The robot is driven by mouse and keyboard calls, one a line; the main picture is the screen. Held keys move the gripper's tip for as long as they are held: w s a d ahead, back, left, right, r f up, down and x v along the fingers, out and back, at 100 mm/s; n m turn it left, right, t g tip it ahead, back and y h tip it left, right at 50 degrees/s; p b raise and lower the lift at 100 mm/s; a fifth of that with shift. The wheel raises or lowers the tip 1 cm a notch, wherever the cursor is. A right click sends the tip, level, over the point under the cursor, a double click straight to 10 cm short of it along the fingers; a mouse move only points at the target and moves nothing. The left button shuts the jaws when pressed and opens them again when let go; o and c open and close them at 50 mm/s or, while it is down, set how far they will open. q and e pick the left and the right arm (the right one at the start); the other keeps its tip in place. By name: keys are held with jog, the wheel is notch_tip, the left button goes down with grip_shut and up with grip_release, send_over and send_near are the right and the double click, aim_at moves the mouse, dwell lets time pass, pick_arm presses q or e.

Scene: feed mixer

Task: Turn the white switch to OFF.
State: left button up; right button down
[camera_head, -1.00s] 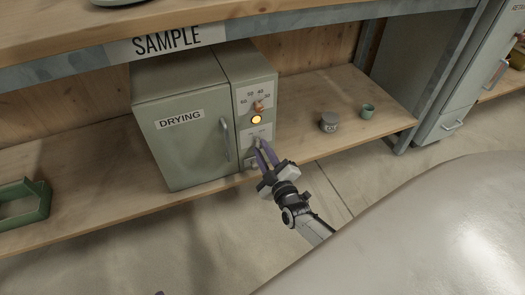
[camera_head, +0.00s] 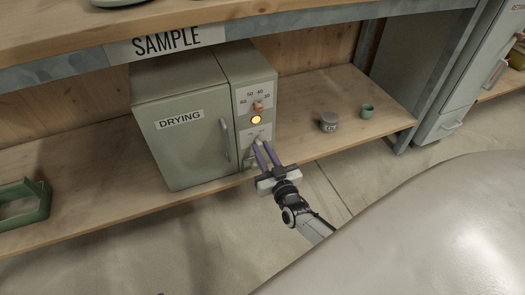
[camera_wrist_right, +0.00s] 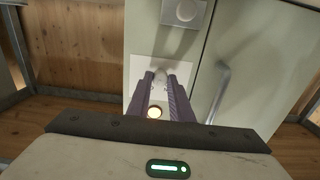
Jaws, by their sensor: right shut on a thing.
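The white switch (camera_head: 257,138) is on the lower plate of the DRYING oven's control panel, below the lit orange lamp (camera_head: 256,119). My right gripper (camera_head: 261,147) reaches it from the front right, its two purple fingers shut on the switch. The fingers show on either side of it in the right wrist view (camera_wrist_right: 161,76), which looks at the panel upside down; the lit lamp also shows there (camera_wrist_right: 154,112). The fingers hide part of the plate and its lettering, so I cannot read the switch's position.
The oven (camera_head: 180,150) stands on a wooden shelf (camera_head: 360,95). Its door handle (camera_head: 225,139) is left of the switch, and an orange dial (camera_head: 258,106) is above the lamp. A grey jar (camera_head: 329,122) and a green cup (camera_head: 367,111) stand to the right, a green tray (camera_head: 40,210) far left.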

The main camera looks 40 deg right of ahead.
pick_arm(q)
jog(key=shift+d+r, duration=0.1)
jog(key=shift+r, duration=0.1)
pick_arm(e)
jog(key=shift+m, duration=1.1)
jog(key=shift+f, duration=0.1)
jog(key=c, duration=1.6)
grip_release()
pick_arm(q)
jog(key=shift+r, duration=0.1)
pick_arm(e)
jog(key=shift+s, duration=0.15)
